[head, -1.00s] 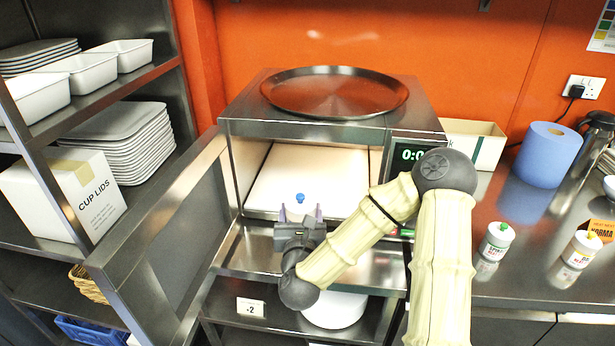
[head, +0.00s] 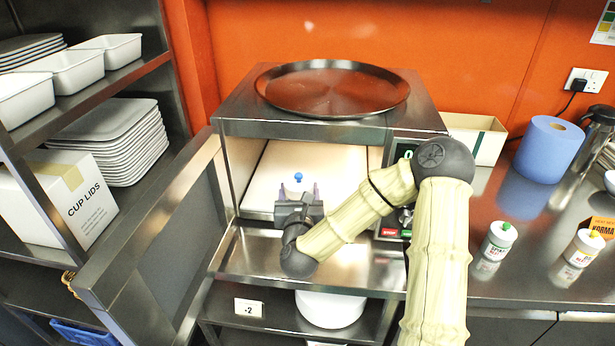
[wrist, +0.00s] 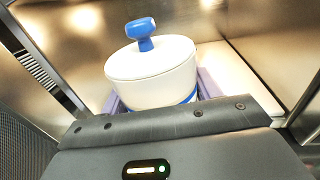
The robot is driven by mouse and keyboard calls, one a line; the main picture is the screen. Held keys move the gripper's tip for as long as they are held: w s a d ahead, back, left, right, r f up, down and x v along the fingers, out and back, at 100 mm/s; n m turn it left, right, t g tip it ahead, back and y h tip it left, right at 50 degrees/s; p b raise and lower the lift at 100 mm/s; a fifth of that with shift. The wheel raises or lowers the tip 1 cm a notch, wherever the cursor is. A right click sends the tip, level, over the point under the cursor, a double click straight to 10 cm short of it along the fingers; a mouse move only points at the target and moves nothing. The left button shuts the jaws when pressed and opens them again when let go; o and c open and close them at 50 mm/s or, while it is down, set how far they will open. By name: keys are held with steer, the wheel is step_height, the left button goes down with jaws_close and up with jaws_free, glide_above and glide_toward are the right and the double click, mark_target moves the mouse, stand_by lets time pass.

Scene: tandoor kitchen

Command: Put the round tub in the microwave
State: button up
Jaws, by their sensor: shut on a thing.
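The round tub (wrist: 150,75) is white with a blue knob on its lid and a blue band low on its side. In the wrist view it sits upright between the two purple fingers of my gripper (wrist: 155,98), which is shut on it. In the head view my gripper (head: 298,192) is at the front opening of the microwave (head: 228,130), and the tub's blue knob (head: 298,177) shows just beyond it. The microwave door (head: 150,230) stands open to the left. The pale cavity floor (head: 335,165) is bare around the tub. My gripper hides most of the tub in the head view.
A large round metal tray (head: 332,90) lies on top of the microwave. Blue roll (head: 548,148) and bottles (head: 497,240) stand on the right counter.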

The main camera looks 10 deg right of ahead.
steer(key=w+d+f+p, duration=0.1)
steer(key=w, duration=0.4)
steer(key=w+d+f+p, duration=0.1)
steer(key=w+d, duration=0.1)
steer(key=w, duration=0.2)
steer(key=w+d+f+p, duration=0.1)
steer(key=w+p, duration=0.1)
steer(key=w, duration=0.3)
steer(key=shift+w+d, duration=0.35)
steer(key=shift+f, duration=0.15)
step_height(320, 180, down, 3)
steer(key=shift+f+p, duration=0.1)
steer(key=shift+p, duration=0.4)
steer(key=shift+w+f+p, duration=0.1)
steer(key=shift+w+p, duration=0.05)
steer(key=shift+p, duration=0.15)
steer(key=shift+d+f, duration=0.1)
steer(key=shift+f, duration=0.15)
steer(key=o, duration=1.2)
steer(key=shift+b, duration=0.3)
steer(key=shift+c, duration=0.2)
